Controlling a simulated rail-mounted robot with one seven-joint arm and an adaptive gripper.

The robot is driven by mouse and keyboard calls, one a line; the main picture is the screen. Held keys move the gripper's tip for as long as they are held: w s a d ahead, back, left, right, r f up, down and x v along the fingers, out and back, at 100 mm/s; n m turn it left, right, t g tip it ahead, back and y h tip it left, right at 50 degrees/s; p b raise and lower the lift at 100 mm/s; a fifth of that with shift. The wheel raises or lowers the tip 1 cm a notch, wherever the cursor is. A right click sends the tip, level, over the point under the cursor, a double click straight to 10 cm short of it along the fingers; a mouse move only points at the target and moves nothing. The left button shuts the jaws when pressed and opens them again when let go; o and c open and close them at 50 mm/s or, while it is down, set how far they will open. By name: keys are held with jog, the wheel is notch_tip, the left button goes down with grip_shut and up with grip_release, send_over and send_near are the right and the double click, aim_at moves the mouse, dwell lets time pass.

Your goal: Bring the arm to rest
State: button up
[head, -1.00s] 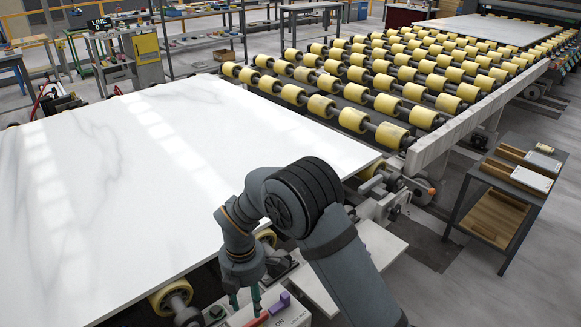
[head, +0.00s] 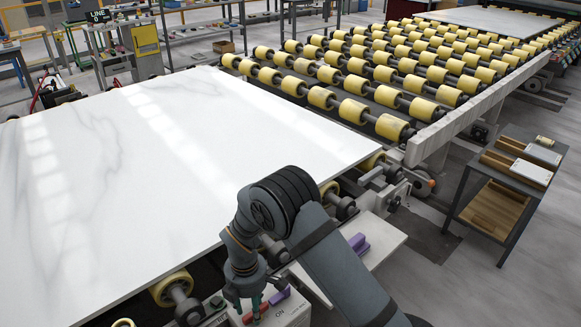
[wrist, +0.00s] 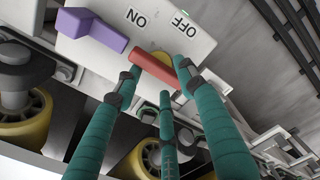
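My gripper (head: 247,308) is low at the front edge of the slab, at a pale switch box (head: 294,311). In the wrist view its teal fingers (wrist: 160,73) stand apart around a red lever (wrist: 158,76) on the box (wrist: 196,18). The lever overlaps the space between the fingertips; I cannot tell whether they touch it. The box carries the words ON and OFF, and a purple lever (wrist: 92,28) sits at its ON side. My bent arm reaches down from the lower right in the head view.
A large white marble slab (head: 190,150) fills the left, close to my arm. Yellow rollers (head: 390,126) run behind it. A second purple part (head: 358,243) sits on a pale ledge (head: 385,238) right of my arm. A small table (head: 470,168) stands at the right, with grey floor around it.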

jog(key=shift+w+m, duration=0.1)
jog(key=shift+m, duration=0.3)
